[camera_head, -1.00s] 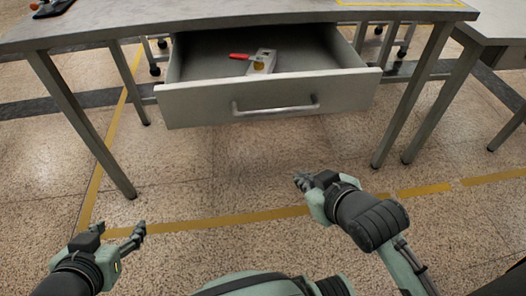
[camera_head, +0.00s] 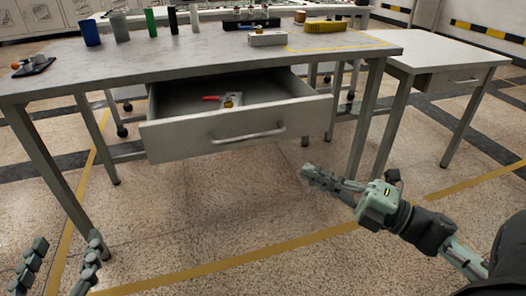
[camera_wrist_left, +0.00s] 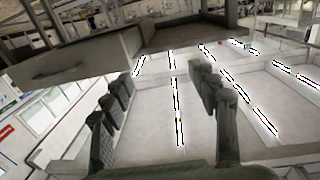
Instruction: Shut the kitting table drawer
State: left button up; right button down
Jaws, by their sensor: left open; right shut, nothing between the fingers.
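The kitting table (camera_head: 200,61) stands ahead with its grey drawer (camera_head: 190,140) pulled out toward me. The drawer has a bar handle (camera_head: 248,136) on its front. A small light block and a red-handled item (camera_head: 212,98) lie inside it. My left gripper (camera_head: 62,262) is open and empty at the lower left in the head view, apart from the drawer; its spread fingers also show in the left wrist view (camera_wrist_left: 160,95). My right gripper (camera_head: 306,172) is shut and empty, in front of and below the drawer's right side, not touching it.
Several cylinders (camera_head: 150,23), a white box (camera_head: 268,38) and a yellow item (camera_head: 339,25) stand on the tabletop. A second table (camera_head: 440,62) with a closed drawer is at the right. Table legs (camera_head: 45,165) flank the drawer. The floor in front is clear.

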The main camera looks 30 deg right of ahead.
pick_arm(q)
jog(key=r, duration=0.1)
jog(key=d+r+t, duration=0.1)
jog(key=r+h, duration=0.1)
jog(key=shift+s+d+r+t, duration=0.25)
jog(key=shift+s+r+t, duration=0.05)
jog(key=shift+s+t, duration=0.1)
pick_arm(e)
jog(key=w+a+r+n+g+y, duration=0.1)
jog(key=w+a, duration=0.4)
jog(key=w, duration=0.6)
jog(key=shift+r+n, duration=0.45)
jog(key=shift+n, duration=0.05)
pick_arm(q)
jog(key=shift+w, duration=0.1)
